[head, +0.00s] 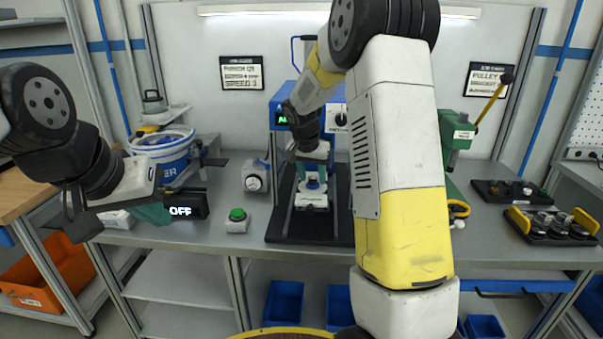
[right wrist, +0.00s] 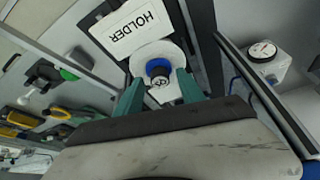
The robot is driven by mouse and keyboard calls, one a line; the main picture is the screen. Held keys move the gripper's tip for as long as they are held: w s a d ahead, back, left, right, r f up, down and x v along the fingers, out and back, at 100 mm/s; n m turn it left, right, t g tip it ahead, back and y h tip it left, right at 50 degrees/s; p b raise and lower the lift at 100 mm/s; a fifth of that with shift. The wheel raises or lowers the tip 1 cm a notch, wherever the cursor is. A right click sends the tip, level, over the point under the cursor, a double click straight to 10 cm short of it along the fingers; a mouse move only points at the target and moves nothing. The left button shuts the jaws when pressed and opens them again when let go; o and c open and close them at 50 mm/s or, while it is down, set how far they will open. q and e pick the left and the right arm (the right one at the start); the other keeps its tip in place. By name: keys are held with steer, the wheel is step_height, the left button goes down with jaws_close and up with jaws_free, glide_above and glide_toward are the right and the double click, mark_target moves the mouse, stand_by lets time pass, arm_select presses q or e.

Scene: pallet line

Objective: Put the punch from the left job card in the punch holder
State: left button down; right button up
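The left job card (head: 242,73) hangs on the back wall; its text is too small to read surely. A punch with a blue collar (right wrist: 158,69) stands in the pale round seat of the punch holder (right wrist: 182,60), beside a plate marked HOLDER (right wrist: 135,25). In the head view the blue-collared punch (head: 313,184) stands upright on the press. My right gripper (head: 313,171) is at the punch, one teal finger on each side, with gaps between the fingertips and collar. My left gripper (head: 150,213) hangs at the left by the bench edge; its finger gap is not clear.
A blue press (head: 281,118) stands behind the holder. A dark tray of small parts (head: 508,191) and a yellow-handled tray (head: 534,233) sit at the right.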

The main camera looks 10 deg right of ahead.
steer(key=shift+r, duration=0.1)
steer(key=v, duration=1.2)
steer(key=s+a+r+n+t+y, duration=0.1)
steer(key=s+n+y, duration=0.1)
steer(key=s, duration=1.2)
steer(key=s+a+r+n+t+y, duration=0.1)
steer(key=s+n, duration=0.3)
steer(key=s, duration=1.1)
steer(key=shift+r+n+y, duration=0.35)
steer(key=shift+n+y, duration=0.05)
steer(key=shift+y, duration=0.4)
steer(key=shift+a, duration=0.1)
